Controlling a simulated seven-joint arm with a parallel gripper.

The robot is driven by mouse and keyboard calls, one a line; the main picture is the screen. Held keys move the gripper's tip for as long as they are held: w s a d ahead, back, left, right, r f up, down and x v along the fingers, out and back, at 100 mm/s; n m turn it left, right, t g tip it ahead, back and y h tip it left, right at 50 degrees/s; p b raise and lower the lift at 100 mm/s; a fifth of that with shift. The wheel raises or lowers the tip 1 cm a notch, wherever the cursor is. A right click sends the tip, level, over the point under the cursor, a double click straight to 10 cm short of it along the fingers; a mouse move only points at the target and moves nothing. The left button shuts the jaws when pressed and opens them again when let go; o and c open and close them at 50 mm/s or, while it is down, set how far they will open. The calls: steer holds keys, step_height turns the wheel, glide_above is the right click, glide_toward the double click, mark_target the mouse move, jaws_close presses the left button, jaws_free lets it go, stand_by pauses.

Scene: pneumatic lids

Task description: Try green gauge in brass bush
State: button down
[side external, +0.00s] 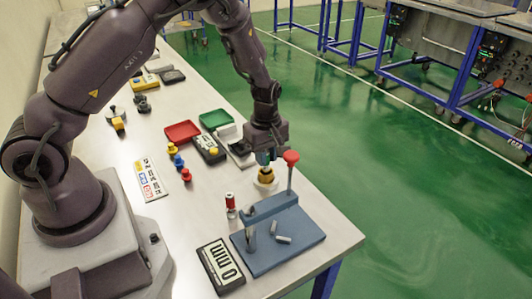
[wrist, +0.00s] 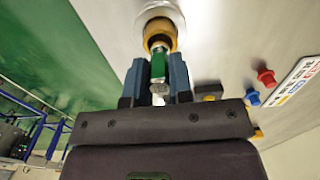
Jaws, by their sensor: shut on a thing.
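My gripper (wrist: 158,72) is shut on the green gauge (wrist: 158,64), which has metal ends and stands between the two blue fingers. The brass bush (wrist: 159,25) is a yellow ring on a pale round base, straight ahead of the gauge in the wrist view. The gauge's far metal end overlaps the bush's opening there; I cannot tell how deep it sits, if at all. In the side view my gripper (side external: 266,152) is directly above the brass bush (side external: 266,175), near the table's right edge. The gauge is mostly hidden there by the fingers.
A blue fixture (side external: 285,250) with a red-knobbed post (side external: 291,158) stands close beside the bush. A red gauge (side external: 230,206) and a labelled black-and-white box (side external: 220,266) are nearer. Red (side external: 182,132) and green (side external: 215,119) trays lie behind. Several small coloured plugs stand left.

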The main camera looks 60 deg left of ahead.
steer(key=shift+f, duration=0.6)
stand_by(0.5)
steer(key=shift+r, duration=1.25)
stand_by(1.1)
steer(key=shift+r, duration=2.5)
steer(key=shift+a, duration=0.1)
